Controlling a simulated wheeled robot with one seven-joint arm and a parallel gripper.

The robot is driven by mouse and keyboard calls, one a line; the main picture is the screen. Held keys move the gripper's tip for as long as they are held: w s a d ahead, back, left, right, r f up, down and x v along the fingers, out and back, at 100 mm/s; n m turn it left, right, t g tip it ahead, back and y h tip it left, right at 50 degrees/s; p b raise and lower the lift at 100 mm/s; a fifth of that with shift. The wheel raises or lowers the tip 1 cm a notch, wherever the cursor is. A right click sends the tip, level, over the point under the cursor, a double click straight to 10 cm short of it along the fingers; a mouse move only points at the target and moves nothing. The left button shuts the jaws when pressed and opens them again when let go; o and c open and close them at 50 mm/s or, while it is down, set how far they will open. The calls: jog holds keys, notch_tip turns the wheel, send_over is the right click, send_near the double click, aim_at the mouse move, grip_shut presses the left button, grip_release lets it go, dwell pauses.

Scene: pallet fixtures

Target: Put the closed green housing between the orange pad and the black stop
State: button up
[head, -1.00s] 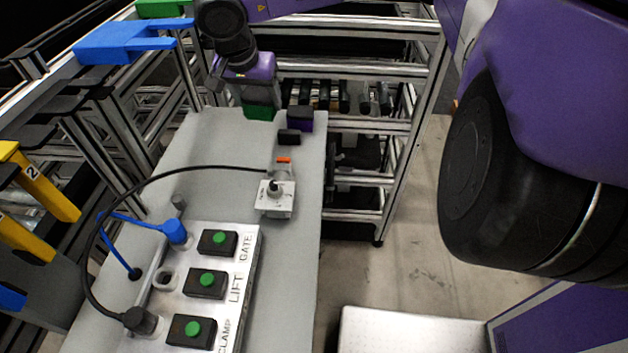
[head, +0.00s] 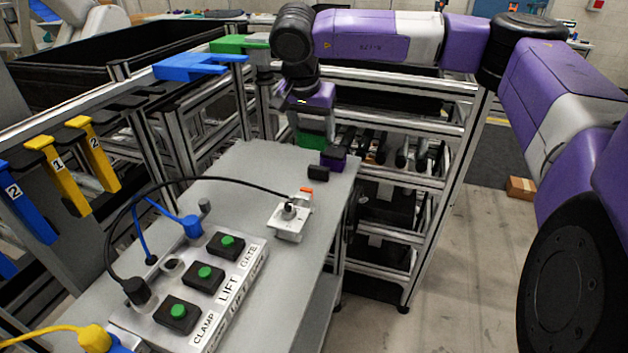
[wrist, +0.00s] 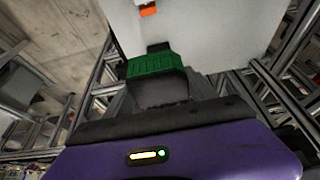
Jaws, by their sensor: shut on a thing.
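The green housing (head: 312,140) is at the far end of the grey table in the head view, below my gripper (head: 314,127). My gripper is shut on it. The housing's ribbed green face also shows in the wrist view (wrist: 155,65); whether it touches the table is unclear. The black stop (head: 318,173) is a small dark block on the table, nearer the camera than the housing. The orange pad (head: 306,191) is nearer still, at the far end of a small light fixture (head: 290,220). In the wrist view the orange pad (wrist: 148,9) lies beyond the housing.
A purple and black block (head: 333,157) stands close to the housing and the stop, near the table's right edge. A button box (head: 190,290) with green buttons stands nearer on the table (head: 250,170). A black cable (head: 215,179) arches to the fixture. Metal racks stand beyond the table.

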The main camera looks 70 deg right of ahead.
notch_tip(320, 180, down, 14)
jog(key=shift+f+p, duration=0.15)
jog(key=shift+p, duration=0.45)
jog(key=shift+f, duration=0.1)
jog(key=o, duration=1.7)
jog(key=shift+c, duration=0.2)
jog(key=shift+r, duration=0.2)
jog(key=b+v, duration=0.1)
jog(key=v, duration=1.1)
jog(key=shift+b, duration=0.3)
jog(key=shift+w+f, duration=0.1)
